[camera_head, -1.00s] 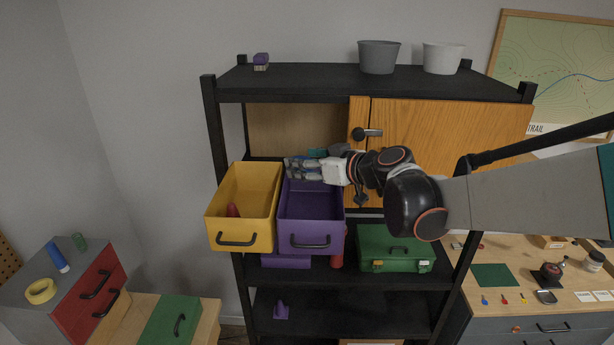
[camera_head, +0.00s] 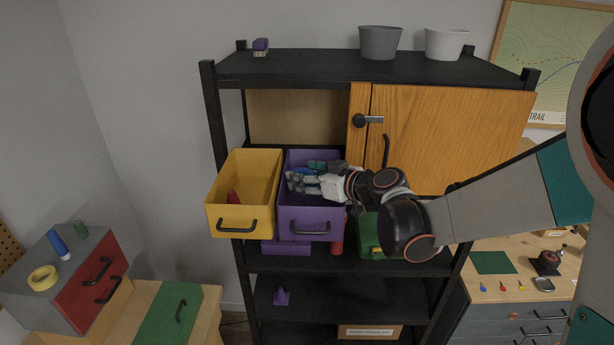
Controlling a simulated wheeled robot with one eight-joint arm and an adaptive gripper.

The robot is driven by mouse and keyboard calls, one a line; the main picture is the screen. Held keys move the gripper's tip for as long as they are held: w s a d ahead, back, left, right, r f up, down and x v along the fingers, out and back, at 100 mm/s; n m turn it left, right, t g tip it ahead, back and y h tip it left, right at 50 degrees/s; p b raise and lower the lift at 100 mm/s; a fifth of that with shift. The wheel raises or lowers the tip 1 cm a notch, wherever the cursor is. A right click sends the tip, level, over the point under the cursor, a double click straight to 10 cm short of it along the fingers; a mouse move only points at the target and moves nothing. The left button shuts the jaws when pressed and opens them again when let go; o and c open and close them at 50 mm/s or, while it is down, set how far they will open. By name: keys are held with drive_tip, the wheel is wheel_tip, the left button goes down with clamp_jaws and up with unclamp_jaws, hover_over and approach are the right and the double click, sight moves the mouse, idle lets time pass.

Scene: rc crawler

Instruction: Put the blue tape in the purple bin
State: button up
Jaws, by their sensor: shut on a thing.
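The purple bin (camera_head: 311,226) sits pulled out on the shelf rack, open at the top, with a black handle on its front. My gripper (camera_head: 298,180) reaches in from the right and is over the bin's open top, with its fingers within the bin's outline. It is shut on the blue tape (camera_head: 297,172), of which only a small blue part shows between the grey fingers. The fingers hide most of the tape and part of the bin's inside. I cannot tell how far the tape is above the bin floor.
A yellow bin (camera_head: 229,221) with a red object in it stands directly left of the purple bin. A wooden door (camera_head: 450,135) is behind my arm, to the right. A green box (camera_head: 368,236) sits lower right. A yellow tape roll (camera_head: 43,278) lies on the left cabinet.

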drive_tip(key=shift+s+f+b, duration=0.2)
drive_tip(key=shift+f+b, duration=0.3)
drive_tip(key=o, duration=0.8)
drive_tip(key=shift+c, duration=0.2)
drive_tip(key=shift+f, duration=0.1)
drive_tip(key=shift+w+r+p, duration=0.1)
drive_tip(key=shift+r+p, duration=0.55)
drive_tip(key=shift+p, duration=0.15)
drive_tip(key=b+v, duration=0.1)
drive_tip(key=v, duration=1.1)
drive_tip(key=s+d+f+m+g+h, duration=0.1)
drive_tip(key=s+d+f+m+h, duration=0.2)
drive_tip(key=s, duration=0.8)
drive_tip(key=s+d+f+m+g+h, duration=0.2)
drive_tip(key=s+d+m+h, duration=0.3)
drive_tip(key=s, duration=0.7)
drive_tip(key=d+f+h, duration=0.1)
drive_tip(key=d+h, duration=0.1)
drive_tip(key=d, duration=0.2)
drive_tip(key=shift+d+m+g, duration=0.15)
drive_tip(key=shift+m+g, duration=0.15)
drive_tip(key=shift+m, duration=0.1)
